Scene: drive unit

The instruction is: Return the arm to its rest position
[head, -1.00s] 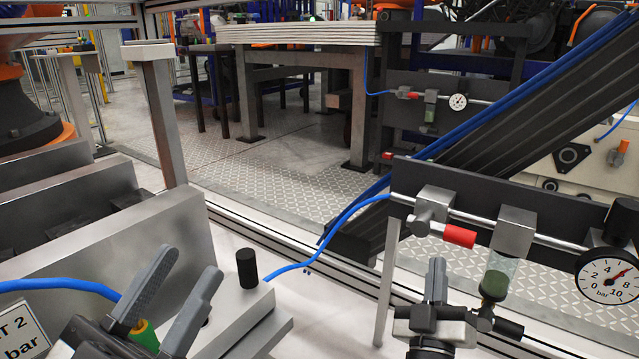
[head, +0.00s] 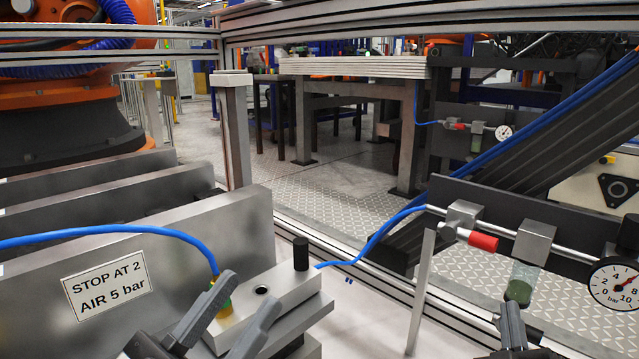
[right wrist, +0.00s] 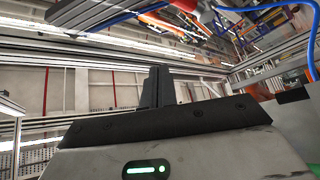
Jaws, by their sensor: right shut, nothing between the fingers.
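My left gripper (head: 250,296) is at the bottom of the head view, with its two grey fingers apart. It is in front of a steel block (head: 270,305) with a black knob (head: 301,254). A yellow-green fitting (head: 222,308) at the end of a blue hose (head: 120,230) shows partly behind one finger. My right gripper (head: 512,325) is low on the right in the head view, below the filter bowl (head: 522,283). In the right wrist view its dark fingers (right wrist: 158,85) are together with nothing between them.
A dark panel carries a red-sleeved pipe (head: 482,241) and a pressure gauge (head: 614,285) on the right. A thin upright post (head: 420,290) stands left of my right gripper. A steel plate with a sign (head: 108,286) reading "STOP AT 2 AIR 5 bar" is on the left.

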